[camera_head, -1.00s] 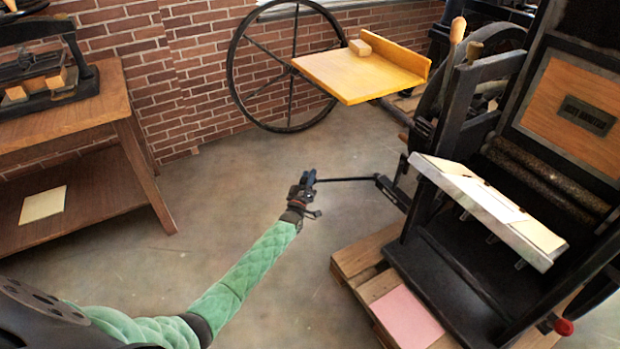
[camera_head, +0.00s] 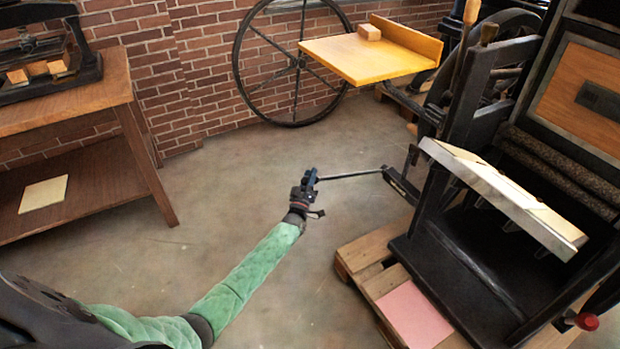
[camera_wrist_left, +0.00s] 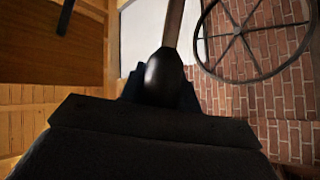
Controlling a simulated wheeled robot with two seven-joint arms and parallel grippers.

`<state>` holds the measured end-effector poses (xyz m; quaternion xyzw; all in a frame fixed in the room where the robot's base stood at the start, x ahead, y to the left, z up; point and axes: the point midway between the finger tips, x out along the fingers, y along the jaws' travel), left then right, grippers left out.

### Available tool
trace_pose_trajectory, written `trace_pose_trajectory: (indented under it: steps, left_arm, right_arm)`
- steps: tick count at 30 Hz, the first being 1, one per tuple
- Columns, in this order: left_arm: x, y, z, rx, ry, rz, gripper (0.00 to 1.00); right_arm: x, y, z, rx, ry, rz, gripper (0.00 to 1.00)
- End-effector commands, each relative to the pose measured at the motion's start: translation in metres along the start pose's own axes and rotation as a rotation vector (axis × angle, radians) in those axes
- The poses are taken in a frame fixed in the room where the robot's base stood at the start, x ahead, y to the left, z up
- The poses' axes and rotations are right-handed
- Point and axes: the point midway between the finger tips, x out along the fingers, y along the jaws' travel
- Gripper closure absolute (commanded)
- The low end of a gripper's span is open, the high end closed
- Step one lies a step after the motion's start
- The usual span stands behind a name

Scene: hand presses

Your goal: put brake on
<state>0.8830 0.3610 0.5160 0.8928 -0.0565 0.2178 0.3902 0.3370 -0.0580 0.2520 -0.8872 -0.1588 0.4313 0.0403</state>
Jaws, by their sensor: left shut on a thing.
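The brake is a thin dark lever (camera_head: 345,176) that reaches left from a black bar (camera_head: 402,185) on the side of the black hand press (camera_head: 462,240). My left gripper (camera_head: 311,178) is shut on the lever's free end, above the bare floor. In the left wrist view the lever's dark rounded end (camera_wrist_left: 166,78) stands between the fingers, which are mostly hidden behind the gripper body. My right gripper is not in view.
A wooden pallet (camera_head: 372,262) with a pink sheet (camera_head: 414,314) lies under the press. A brown bench (camera_head: 75,110) stands left. Floor around my left arm is clear.

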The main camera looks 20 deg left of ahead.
Motion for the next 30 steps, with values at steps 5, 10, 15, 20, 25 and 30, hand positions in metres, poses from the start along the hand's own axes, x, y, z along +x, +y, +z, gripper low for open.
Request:
trace_pose_trajectory:
  steps: [5,10,15,20,25,30]
  left_arm:
    - [-0.006,-0.0046,0.0043,-0.003,-0.004,-0.005,1.0]
    - [-0.0074,-0.0057,0.0051,-0.003,-0.006,-0.007,1.0]
    - [-0.0087,-0.0067,0.0059,-0.003,-0.007,-0.009,0.62]
    - [-0.0065,-0.0053,0.0044,-0.003,-0.004,-0.006,0.46]
    - [-0.0051,-0.0042,0.0033,-0.002,-0.003,-0.005,0.46]
    - [-0.0134,-0.0043,0.0034,-0.002,-0.003,-0.005,0.46]
  right_arm:
    - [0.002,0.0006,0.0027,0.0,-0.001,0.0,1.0]
    - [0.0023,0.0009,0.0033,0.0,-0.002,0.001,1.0]
    - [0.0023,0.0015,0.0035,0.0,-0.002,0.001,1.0]
    - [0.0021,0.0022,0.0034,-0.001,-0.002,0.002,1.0]
    - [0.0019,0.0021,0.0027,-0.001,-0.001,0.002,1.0]
    - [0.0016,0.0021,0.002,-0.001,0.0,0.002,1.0]
